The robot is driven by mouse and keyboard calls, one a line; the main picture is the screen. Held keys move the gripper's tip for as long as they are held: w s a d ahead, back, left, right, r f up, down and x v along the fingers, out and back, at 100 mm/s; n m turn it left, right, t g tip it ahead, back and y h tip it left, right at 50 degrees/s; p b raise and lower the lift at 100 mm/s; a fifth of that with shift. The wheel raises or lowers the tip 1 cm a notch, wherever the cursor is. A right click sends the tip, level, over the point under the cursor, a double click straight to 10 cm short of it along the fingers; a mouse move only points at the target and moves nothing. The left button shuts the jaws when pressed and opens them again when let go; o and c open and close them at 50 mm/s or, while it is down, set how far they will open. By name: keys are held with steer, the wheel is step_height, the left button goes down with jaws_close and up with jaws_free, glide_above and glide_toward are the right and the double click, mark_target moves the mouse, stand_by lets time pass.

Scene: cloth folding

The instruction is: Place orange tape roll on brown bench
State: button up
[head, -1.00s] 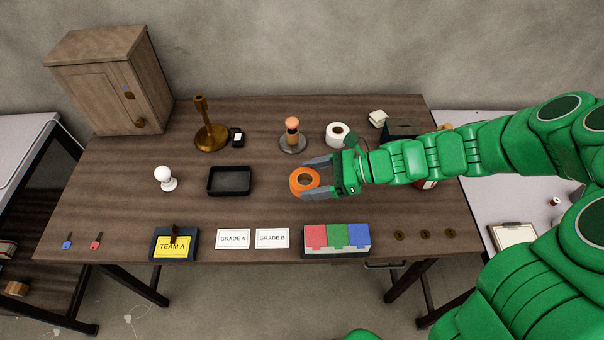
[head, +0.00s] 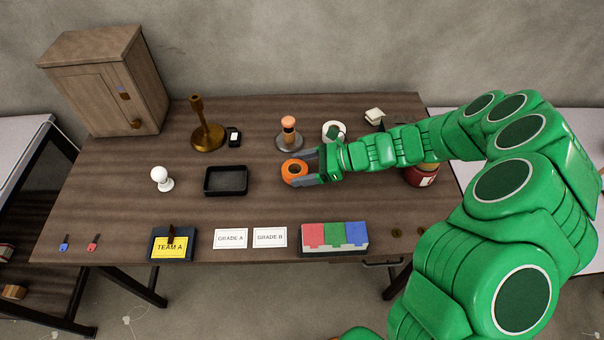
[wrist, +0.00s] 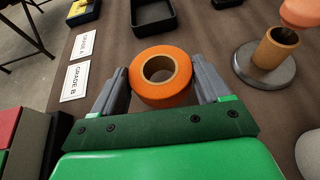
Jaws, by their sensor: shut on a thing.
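The orange tape roll (head: 294,181) is between the two grey fingers of my gripper (head: 303,168), over the middle of the brown bench (head: 330,213). In the wrist view the orange tape roll (wrist: 163,98) sits with its hole facing up and a finger on each side. My gripper (wrist: 162,84) is shut on it. I cannot tell for certain whether its underside touches the bench or is slightly above it.
A black tray (head: 226,192) lies left of the roll. A round stand with an orange-topped post (head: 289,140) is just behind it. A colored block set (head: 333,238) and grade cards (head: 270,237) lie in front. Bare bench surrounds the roll.

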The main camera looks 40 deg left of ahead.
steer(key=shift+w+a+f, duration=0.1)
steer(key=shift+a+f, duration=0.1)
steer(key=shift+f, duration=1.5)
steer(key=shift+f, duration=0.1)
steer(key=o, duration=1)
steer(key=shift+o, duration=0.2)
steer(key=shift+w+d+r, duration=0.35)
steer(key=shift+d, duration=0.05)
steer(key=shift+v, duration=1.05)
step_height(320, 180, up, 7)
